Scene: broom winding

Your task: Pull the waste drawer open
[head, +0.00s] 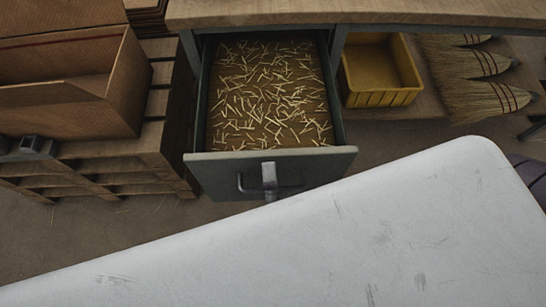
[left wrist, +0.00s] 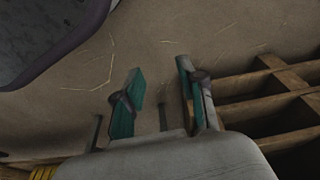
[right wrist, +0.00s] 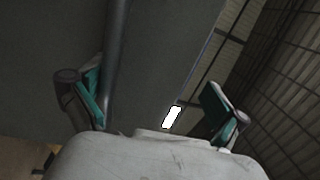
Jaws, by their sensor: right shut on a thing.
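The waste drawer (head: 196,165) stands pulled out from under the bench in the head view, its floor strewn with straw clippings (head: 268,95). Its bar handle (head: 242,183) is on the front panel. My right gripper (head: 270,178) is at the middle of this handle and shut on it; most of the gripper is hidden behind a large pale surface. In the right wrist view the handle bar (right wrist: 117,50) runs beside the left finger of my right gripper (right wrist: 155,98). My left gripper (left wrist: 163,100) is open and empty above the floor in the left wrist view.
A cardboard box (head: 120,85) on a wooden pallet (head: 165,150) stands left of the drawer. A yellow bin (head: 382,98) and several brooms (head: 470,95) are on the right under the bench (head: 350,12). Bare floor (head: 100,235) shows at lower left.

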